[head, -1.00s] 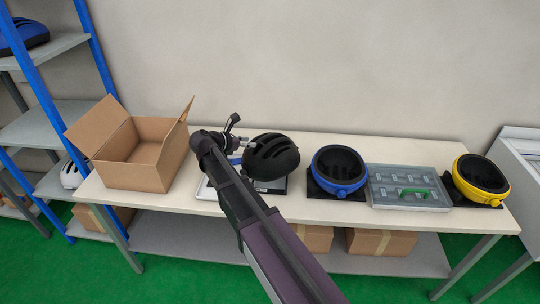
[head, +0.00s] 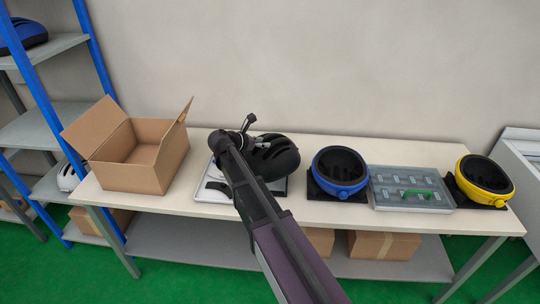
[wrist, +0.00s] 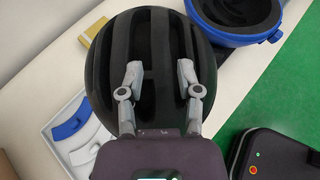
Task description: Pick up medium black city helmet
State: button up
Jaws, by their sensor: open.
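The black helmet (head: 276,157) sits on the table, on or beside a white tray, partly hidden behind my arm in the head view. In the wrist view the helmet (wrist: 152,30) fills the upper middle, with long vents along its shell. My gripper (wrist: 157,72) is open, its two fingers spread over the helmet. I cannot tell whether the fingertips touch the shell.
An open cardboard box (head: 142,174) stands left on the table. A blue helmet-shaped item (head: 341,190), a grey case (head: 430,204) with a green handle and a yellow one (head: 506,190) stand to the right. The white tray (head: 207,193) holds blue and white pieces.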

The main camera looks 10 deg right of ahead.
aim_at(272, 143)
jog(key=shift+b+x, duration=1.15)
jog(key=shift+x, duration=1.45)
jog(key=shift+s+a, duration=0.1)
grip_shut()
